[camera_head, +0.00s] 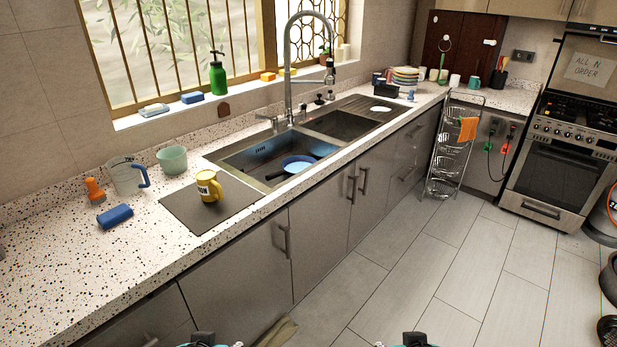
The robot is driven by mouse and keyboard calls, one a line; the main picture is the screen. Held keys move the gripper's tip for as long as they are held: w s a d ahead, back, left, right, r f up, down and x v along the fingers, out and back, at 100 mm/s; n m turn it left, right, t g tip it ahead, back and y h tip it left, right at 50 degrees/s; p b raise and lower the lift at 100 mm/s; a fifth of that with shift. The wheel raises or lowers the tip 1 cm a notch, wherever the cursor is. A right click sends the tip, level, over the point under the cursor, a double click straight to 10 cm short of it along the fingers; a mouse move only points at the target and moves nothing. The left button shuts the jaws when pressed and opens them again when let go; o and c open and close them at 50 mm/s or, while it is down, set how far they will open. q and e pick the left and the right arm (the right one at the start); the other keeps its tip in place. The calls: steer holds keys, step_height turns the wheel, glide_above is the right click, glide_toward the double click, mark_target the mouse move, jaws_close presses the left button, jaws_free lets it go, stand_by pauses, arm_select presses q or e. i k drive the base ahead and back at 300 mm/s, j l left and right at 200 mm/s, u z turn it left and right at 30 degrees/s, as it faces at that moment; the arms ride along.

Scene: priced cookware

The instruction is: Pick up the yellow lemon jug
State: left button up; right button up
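The yellow jug (208,187) stands upright on a dark grey mat (184,213) on the counter, left of the sink. It has dark markings on its side and a handle towards the right. My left gripper (205,341) shows only as a small dark and teal part at the bottom edge, well below the counter and apart from the jug. My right gripper (410,341) shows likewise at the bottom edge, over the floor. The fingers of both are not clear.
A clear measuring jug (124,177) with a blue handle, a pale green bowl (172,159), a blue item (115,216) and an orange item (94,190) stand left of the mat. A blue pan (297,163) lies in the sink (262,152). The counter's front left is clear.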

mark_target(210, 190)
steer(key=i+l+u, duration=0.15)
steer(key=i+j+u, duration=0.3)
steer(key=i+j, duration=0.45)
steer(key=i, duration=0.1)
